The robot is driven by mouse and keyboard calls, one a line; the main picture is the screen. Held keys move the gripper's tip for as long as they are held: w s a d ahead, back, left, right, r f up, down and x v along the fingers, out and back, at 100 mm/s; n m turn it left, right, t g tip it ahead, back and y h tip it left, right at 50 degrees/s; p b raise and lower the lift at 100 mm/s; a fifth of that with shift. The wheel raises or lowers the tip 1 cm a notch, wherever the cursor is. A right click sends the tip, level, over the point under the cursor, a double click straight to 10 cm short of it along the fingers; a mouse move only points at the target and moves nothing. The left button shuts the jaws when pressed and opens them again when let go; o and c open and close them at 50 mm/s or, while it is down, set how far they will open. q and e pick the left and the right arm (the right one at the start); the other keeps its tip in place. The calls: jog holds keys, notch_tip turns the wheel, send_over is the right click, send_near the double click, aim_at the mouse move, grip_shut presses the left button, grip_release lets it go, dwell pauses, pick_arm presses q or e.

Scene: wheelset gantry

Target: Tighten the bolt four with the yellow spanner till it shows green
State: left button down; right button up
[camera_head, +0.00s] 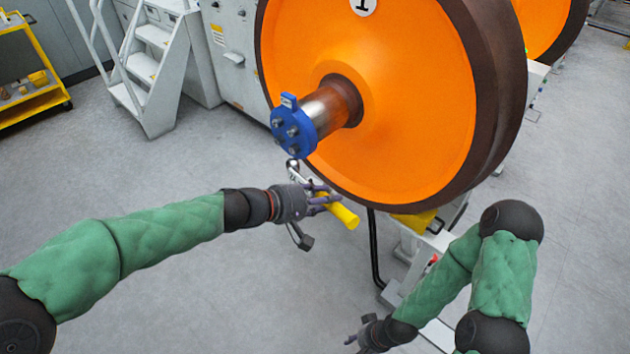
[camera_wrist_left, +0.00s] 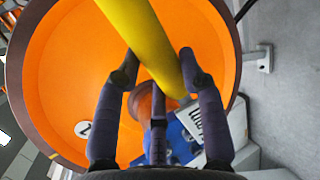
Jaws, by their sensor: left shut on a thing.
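The blue end cap (camera_head: 286,143) with several grey bolts sits on the axle end of the orange wheel. I cannot tell which bolt is number four, and no green shows on the cap. My left gripper (camera_head: 322,198) is shut on the yellow handle of the spanner (camera_head: 344,215), below and right of the cap. The spanner's metal head reaches up to the cap's lower edge; I cannot tell whether it sits on a bolt. In the left wrist view the yellow handle (camera_wrist_left: 142,38) crosses between the fingers. My right gripper (camera_head: 355,338) hangs low, its fingers small and partly hidden.
The big orange wheel (camera_head: 420,110) with its dark rim fills the upper right. A yellow trolley (camera_head: 45,95) stands at the far left, beside white steps (camera_head: 150,70) and grey cabinets. The grey floor at left is clear.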

pick_arm(q)
jog(key=w+a+r+n+t+p, duration=0.1)
jog(key=w+a+r+n+p, duration=0.1)
jog(key=r+p, duration=0.4)
jog(key=w+a+r+n+t+h+p, duration=0.1)
jog(key=w+a+r+n+p, duration=0.1)
jog(key=w+r+n+p, duration=0.2)
jog(key=w+a+r+n+h+p, duration=0.1)
jog(key=w+a+r+n+p, duration=0.2)
jog(key=r+p, duration=0.6)
jog(key=shift+r+n+t+p, duration=0.3)
jog(key=shift+n+t+p, duration=0.1)
jog(key=shift+n+p, duration=0.4)
dwell(0.4)
jog(key=shift+r+b, duration=0.1)
jog(key=shift+b, duration=0.25)
dwell(0.7)
